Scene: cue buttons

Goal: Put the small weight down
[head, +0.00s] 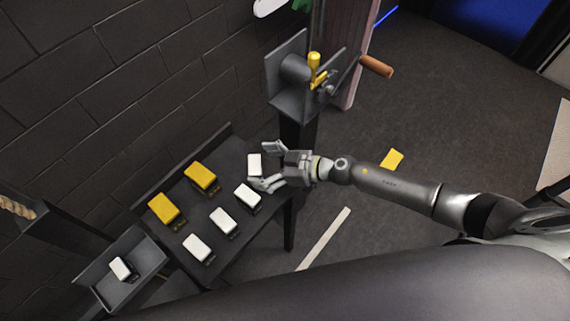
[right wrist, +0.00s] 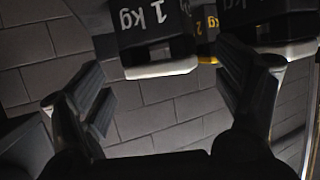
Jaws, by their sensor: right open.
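Several small white-topped weights stand on the dark table, one of them the far weight (head: 254,165) at the table's right end. Another small white-topped weight (head: 123,268) sits on the separate tray at the lower left. My right gripper (head: 264,166) is open and empty at the table's right end, its fingertips close to the far weight; contact cannot be told. In the right wrist view, a dark weight marked 1 kg (right wrist: 150,25) shows at the top, beyond the spread fingers, with another dark weight (right wrist: 268,20) at the upper right. My left gripper is not in view.
Two larger yellow-topped weights (head: 201,177) stand along the table's wall side. The dark table (head: 232,150) abuts a brick wall. The tray (head: 148,255) stands at the lower left.

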